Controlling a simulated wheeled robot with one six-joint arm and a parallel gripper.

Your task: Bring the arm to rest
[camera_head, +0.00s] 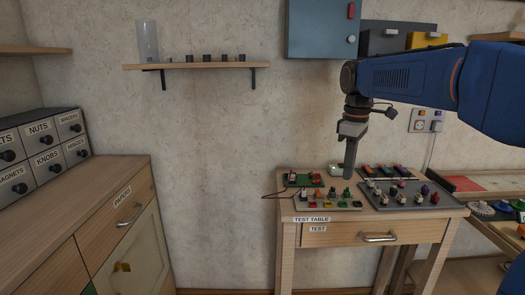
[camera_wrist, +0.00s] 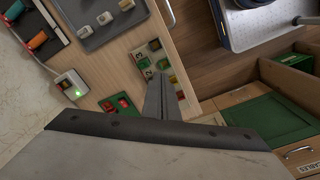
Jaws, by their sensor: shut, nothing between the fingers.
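My gripper (camera_head: 348,176) points straight down at the end of my blue arm, over the back middle of the test table (camera_head: 287,243). It is shut and empty. In the wrist view my gripper (camera_wrist: 160,82) shows as two grey fingers together, above the table top beside the small boards. Its tip overlaps the table in the head view, and I cannot tell the exact height above it.
The test table holds a beige board (camera_head: 310,205) with coloured parts, a green board (camera_head: 292,181) and a grey tray (camera_head: 385,206) with several small parts. A blue cabinet (camera_head: 320,28) and a shelf (camera_head: 195,66) hang on the wall. Open floor lies left of the table.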

